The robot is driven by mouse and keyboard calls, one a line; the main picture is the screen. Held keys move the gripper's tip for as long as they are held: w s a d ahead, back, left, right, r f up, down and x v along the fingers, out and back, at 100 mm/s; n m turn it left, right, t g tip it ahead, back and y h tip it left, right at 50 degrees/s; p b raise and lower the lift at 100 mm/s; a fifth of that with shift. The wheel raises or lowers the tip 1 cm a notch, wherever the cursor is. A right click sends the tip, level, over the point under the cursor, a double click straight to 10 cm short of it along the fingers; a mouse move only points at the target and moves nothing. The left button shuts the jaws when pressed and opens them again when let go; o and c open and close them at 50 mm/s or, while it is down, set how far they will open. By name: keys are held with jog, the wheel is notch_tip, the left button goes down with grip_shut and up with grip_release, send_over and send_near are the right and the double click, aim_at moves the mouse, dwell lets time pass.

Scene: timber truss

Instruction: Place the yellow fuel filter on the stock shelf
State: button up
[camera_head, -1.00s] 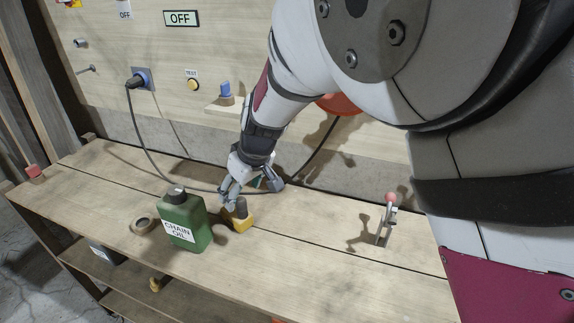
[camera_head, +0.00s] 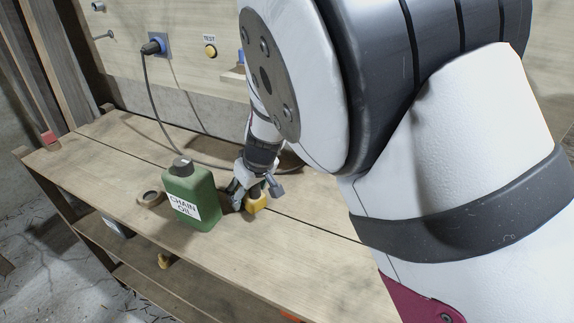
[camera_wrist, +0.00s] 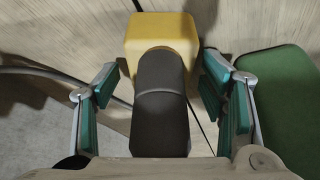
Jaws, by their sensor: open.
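The yellow fuel filter (camera_head: 256,203), a yellow block with a dark cylindrical part, is on the bench top just right of the green can. In the wrist view the yellow filter (camera_wrist: 160,32) has its dark part between my fingers. My gripper (camera_head: 256,190) is open and reaches down around the filter; in the wrist view my gripper (camera_wrist: 161,78) shows gaps on both sides of the dark part. A small wall shelf (camera_head: 232,77) holds a blue item, partly hidden by my arm. I cannot tell whether this is the stock shelf.
A green chain oil can (camera_head: 188,196) stands close to the left of my gripper. A tape roll (camera_head: 151,198) lies beside it. A black cable (camera_head: 150,95) runs from a blue socket (camera_head: 160,45) behind my gripper. The bench's front right is clear.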

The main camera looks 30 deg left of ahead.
jog(key=c, duration=1.5)
jog(key=shift+o, duration=0.2)
jog(key=shift+r, duration=0.2)
